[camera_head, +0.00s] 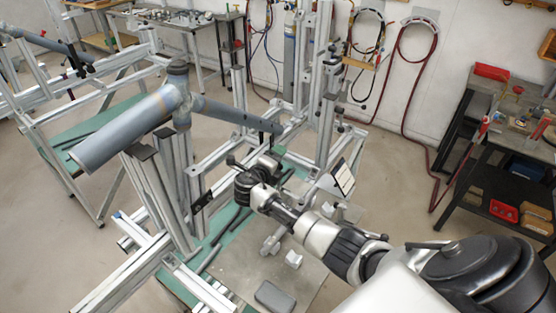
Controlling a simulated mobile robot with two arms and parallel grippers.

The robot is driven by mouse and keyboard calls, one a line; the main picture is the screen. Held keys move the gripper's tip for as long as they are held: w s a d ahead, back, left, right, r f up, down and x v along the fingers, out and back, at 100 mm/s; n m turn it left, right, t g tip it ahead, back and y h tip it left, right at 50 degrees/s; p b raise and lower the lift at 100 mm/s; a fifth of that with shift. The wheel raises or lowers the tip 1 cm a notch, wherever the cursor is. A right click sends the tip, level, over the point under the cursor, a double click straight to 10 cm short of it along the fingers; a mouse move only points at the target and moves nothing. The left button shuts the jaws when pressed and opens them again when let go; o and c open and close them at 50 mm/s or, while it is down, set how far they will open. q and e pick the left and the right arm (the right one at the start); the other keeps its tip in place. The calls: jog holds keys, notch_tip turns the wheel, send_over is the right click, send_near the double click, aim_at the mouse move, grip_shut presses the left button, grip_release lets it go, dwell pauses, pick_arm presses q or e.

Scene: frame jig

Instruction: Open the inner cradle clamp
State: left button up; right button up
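A grey-blue tube frame (130,127) rests across the aluminium jig, its thinner tube (232,113) running right to the jig's inner posts. A small dark clamp-like part (266,137) sits under that tube near its right end. I cannot tell whether this is the inner cradle clamp, or if it is open. My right arm comes in from the lower right. My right gripper (266,160) is just below the tube, close to the dark part; its fingers are small and partly hidden, so contact and opening are unclear. My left gripper is not in view.
Aluminium uprights (322,95) stand close behind my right gripper, and jig posts (160,185) stand to its left. A grey block (275,297) lies on the base plate below. A dark tool cart (505,160) stands at right. Bare floor lies between cart and jig.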

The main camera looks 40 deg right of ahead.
jog(key=shift+s+a, duration=0.1)
jog(key=shift+s, duration=0.35)
jog(key=c, duration=0.3)
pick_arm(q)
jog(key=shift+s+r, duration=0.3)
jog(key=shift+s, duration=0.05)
pick_arm(e)
jog(key=v, duration=0.4)
jog(key=s+f+v, duration=0.1)
jog(key=v, duration=0.7)
jog(key=shift+s+d+f, duration=0.2)
jog(key=shift+s+d, duration=0.1)
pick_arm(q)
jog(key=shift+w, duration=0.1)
